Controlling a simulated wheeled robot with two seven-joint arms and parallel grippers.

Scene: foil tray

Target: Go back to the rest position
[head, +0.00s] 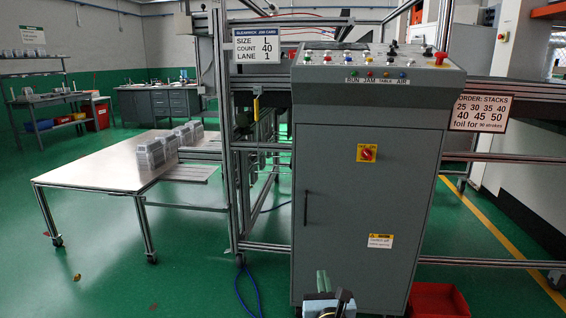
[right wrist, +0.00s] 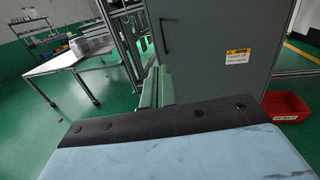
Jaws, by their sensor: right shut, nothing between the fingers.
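My right gripper (head: 323,284) is at the bottom centre of the head view, low in front of the grey machine cabinet (head: 350,210). Its green fingers are shut with nothing between them. In the right wrist view the fingers (right wrist: 157,88) point away toward the cabinet's lower left side (right wrist: 205,50). I cannot tell how close they are to it, but no contact shows. My left gripper is in neither view.
A table (head: 95,165) with stacks of foil trays (head: 150,153) stands left of the cabinet. A red bin (head: 440,300) is on the floor at the right. A blue hose (head: 240,290) lies on the floor. The green floor at the left is mostly clear.

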